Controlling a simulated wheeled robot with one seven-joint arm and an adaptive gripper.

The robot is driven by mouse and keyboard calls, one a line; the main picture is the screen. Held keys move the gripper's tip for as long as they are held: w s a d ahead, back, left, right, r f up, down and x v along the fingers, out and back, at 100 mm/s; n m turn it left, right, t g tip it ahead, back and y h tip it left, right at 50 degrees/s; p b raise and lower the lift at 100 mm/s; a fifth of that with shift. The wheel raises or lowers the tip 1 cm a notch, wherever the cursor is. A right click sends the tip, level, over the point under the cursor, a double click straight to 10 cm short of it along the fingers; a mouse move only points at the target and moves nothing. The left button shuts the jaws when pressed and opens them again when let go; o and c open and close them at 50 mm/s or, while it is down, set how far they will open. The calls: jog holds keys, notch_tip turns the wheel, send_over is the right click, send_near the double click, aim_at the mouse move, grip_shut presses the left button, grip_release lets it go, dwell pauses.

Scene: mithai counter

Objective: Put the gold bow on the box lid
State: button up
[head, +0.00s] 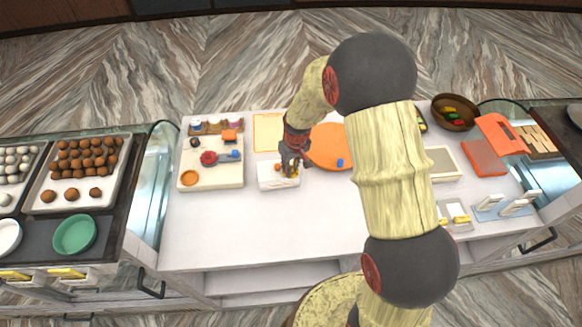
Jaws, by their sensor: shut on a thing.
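The white box lid (267,183) lies on the white counter, left of the middle. My gripper (291,170) is over the lid's right part, pointing down. It is shut on the small gold bow (295,173), which shows as a yellow-gold patch at the fingertips. The gripper hides part of the bow and of the lid. I cannot tell whether the bow touches the lid. A small orange-red thing (277,167) shows on the lid just left of the fingers.
A cream tray (212,178) with small items stands left of the lid. An orange round board (325,150) with a blue piece (340,162) lies behind right. A dark bowl (455,112) stands far right. The counter's front (260,235) is clear.

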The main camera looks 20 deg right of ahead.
aim_at(294, 177)
jog(key=shift+f, duration=0.15)
jog(key=o, duration=0.8)
jog(key=shift+o, duration=0.2)
jog(key=s+r+m+t, duration=0.1)
jog(key=s+r, duration=0.6)
jog(key=r, duration=0.7)
jog(key=s+r+t, duration=0.1)
jog(key=s+r, duration=0.5)
jog(key=r, duration=0.7)
jog(key=s+r+m+t, duration=0.1)
jog(key=s+r, duration=0.1)
jog(key=s, duration=0.5)
jog(key=s+r, duration=0.3)
jog(key=s, duration=0.5)
jog(key=shift+s+d+m+t+b, duration=0.15)
jog(key=shift+m+t+b, duration=0.2)
jog(key=shift+m+t, duration=0.05)
